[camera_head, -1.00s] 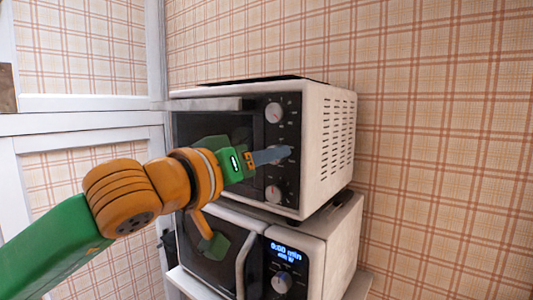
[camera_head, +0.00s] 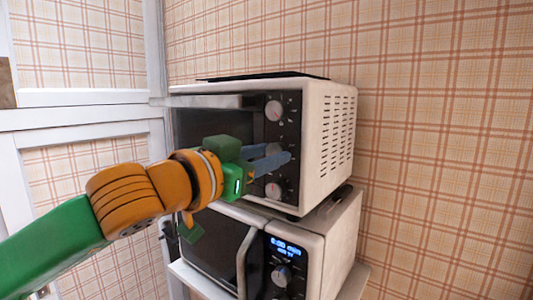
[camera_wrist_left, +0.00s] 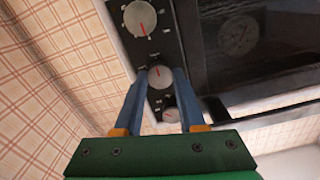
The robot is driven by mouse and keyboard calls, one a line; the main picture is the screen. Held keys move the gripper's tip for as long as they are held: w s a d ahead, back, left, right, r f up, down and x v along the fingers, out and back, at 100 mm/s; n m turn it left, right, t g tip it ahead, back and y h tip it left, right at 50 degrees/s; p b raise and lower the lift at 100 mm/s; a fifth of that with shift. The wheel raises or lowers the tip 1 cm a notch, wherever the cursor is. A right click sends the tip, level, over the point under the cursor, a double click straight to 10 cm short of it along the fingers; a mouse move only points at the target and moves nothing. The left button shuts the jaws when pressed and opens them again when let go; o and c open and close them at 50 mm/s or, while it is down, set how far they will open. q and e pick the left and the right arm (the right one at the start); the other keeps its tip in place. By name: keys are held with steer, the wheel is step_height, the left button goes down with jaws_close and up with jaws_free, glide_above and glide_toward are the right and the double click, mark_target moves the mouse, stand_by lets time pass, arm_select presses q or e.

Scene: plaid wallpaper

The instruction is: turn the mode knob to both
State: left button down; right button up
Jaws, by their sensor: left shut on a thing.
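The toaster oven (camera_head: 326,140) stands on top of another appliance, with a dark control panel on its front right. An upper knob (camera_head: 273,110) and a lower knob (camera_head: 273,190) show on the panel. The middle knob is hidden behind my fingers in the head view, but the left wrist view shows this middle knob (camera_wrist_left: 160,76) with a red pointer mark. My left gripper (camera_head: 284,156) has its two blue fingers on either side of the middle knob and is shut on it; it also shows in the left wrist view (camera_wrist_left: 160,80). The panel labels are too small to read.
A microwave (camera_head: 325,245) with a lit blue display and a handle sits below the oven. The oven door (camera_head: 195,125) is closed, to the left of the panel. A plaid wall is behind and to the right. A white frame (camera_head: 80,120) stands at the left.

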stand_by(0.4)
arm_select(q)
steer(key=c, duration=0.5)
jaws_free()
steer(key=shift+w, duration=0.1)
